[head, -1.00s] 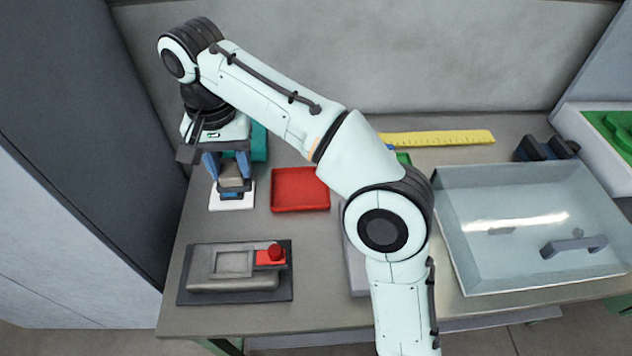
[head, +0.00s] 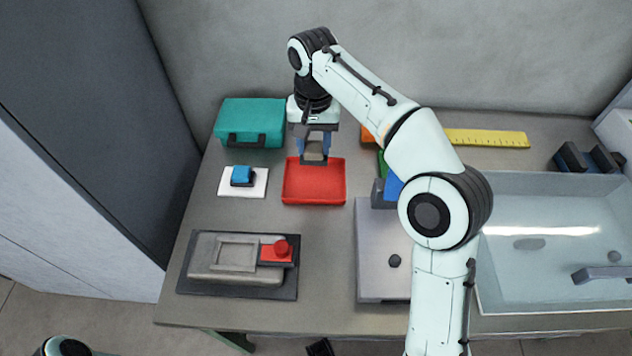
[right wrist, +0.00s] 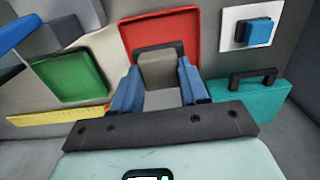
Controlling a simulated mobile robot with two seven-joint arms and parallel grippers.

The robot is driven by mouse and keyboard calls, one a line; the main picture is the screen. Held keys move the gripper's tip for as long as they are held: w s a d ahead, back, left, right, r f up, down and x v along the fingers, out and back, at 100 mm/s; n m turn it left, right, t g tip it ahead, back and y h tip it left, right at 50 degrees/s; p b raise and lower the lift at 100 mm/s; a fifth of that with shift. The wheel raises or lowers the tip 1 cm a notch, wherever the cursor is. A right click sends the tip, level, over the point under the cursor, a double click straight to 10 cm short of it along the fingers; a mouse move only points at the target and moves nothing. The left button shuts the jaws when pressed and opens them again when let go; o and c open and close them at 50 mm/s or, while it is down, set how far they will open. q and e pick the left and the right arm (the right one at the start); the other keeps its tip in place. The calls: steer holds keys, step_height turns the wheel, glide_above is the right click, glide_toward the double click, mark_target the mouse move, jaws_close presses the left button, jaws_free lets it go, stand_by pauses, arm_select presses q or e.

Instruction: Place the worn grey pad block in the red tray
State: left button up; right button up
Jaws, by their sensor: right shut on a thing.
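The grey pad block (head: 314,148), with a dark base, is in my right gripper (head: 314,154), which is shut on it and points down. In the head view the block overlaps the back rim of the red tray (head: 314,190) and looks held above it. The tray is empty where I see it. The right wrist view shows the block (right wrist: 160,70) between the blue fingers, with the red tray (right wrist: 160,30) beyond. A dark part at the bottom edge of the head view may be my left gripper (head: 320,347); its jaws cannot be made out.
A blue block (head: 242,174) sits on a white card (head: 228,190) left of the tray. A teal case (head: 252,118) stands behind the card. A grey device with a red knob (head: 236,262) is in front.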

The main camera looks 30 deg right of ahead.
step_height(320, 180, down, 12)
steer(key=b, duration=0.3)
steer(key=shift+f, duration=0.15)
steer(key=shift+f, duration=0.2)
steer(key=o, duration=1.1)
steer(key=shift+r, duration=0.15)
step_height(320, 180, up, 12)
steer(key=p, duration=0.3)
steer(key=shift+r+p, duration=0.1)
steer(key=shift+p, duration=0.2)
